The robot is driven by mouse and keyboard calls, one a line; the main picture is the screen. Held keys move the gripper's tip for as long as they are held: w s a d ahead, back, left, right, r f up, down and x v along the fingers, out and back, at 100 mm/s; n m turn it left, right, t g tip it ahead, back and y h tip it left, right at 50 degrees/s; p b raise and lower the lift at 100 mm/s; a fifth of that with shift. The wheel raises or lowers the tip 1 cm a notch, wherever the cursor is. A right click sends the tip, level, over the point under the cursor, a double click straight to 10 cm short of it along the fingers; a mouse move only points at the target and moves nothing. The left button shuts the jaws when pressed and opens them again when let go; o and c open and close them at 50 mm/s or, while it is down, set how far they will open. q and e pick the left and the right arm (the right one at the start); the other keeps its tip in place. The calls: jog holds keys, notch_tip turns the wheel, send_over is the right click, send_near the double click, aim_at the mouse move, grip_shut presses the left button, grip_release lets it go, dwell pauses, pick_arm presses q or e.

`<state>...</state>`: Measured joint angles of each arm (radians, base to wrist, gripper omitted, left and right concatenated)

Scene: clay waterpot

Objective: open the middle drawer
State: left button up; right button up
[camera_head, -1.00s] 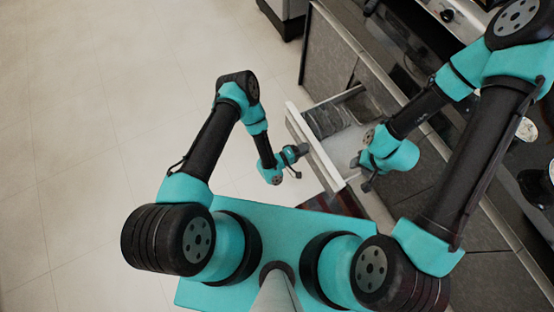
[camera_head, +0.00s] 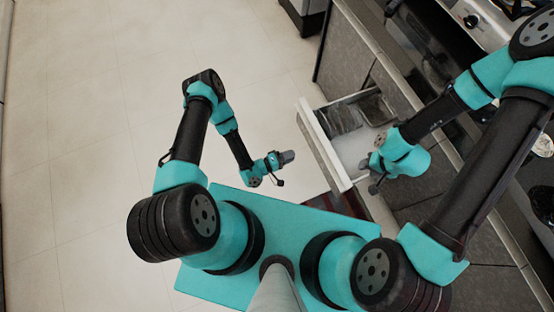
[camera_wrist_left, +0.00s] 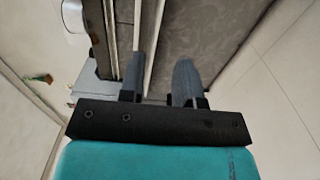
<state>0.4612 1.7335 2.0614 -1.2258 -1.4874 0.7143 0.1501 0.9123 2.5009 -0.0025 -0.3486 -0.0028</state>
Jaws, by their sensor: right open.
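A drawer with a white-edged front (camera_head: 322,145) stands pulled out of the grey cabinet, its inside visible from above in the head view. I cannot tell which level it is. My left gripper (camera_head: 287,157) is on the outer side of the drawer front, a short gap away from it. In the left wrist view its two fingers (camera_wrist_left: 158,80) are apart, with a pale edge visible between them and nothing clearly held. My right gripper (camera_head: 368,178) is open near the drawer's inner right end, partly hidden by its own wrist; contact there cannot be told.
The cabinet and dark counter (camera_head: 400,70) run along the right, with a stove (camera_head: 475,20) at the top. A dark red patterned mat (camera_head: 335,203) lies below the drawer. The pale tiled floor (camera_head: 90,100) to the left is clear.

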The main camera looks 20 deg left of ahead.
pick_arm(q)
jog(key=shift+v, duration=2.85)
jog(key=w+a+r+m+g+y, duration=0.45)
jog(key=a+r+g+y, duration=0.2)
jog(key=a, duration=0.25)
jog(key=s+a+r+g+y, duration=0.1)
jog(key=s+r+g+y, duration=0.1)
jog(key=r, duration=0.4)
jog(key=s+a+r+m+g+y, duration=0.1)
jog(key=s+a+r+y, duration=0.1)
jog(key=r, duration=0.4)
jog(key=shift+s+g, duration=0.35)
jog(key=shift+s, duration=0.45)
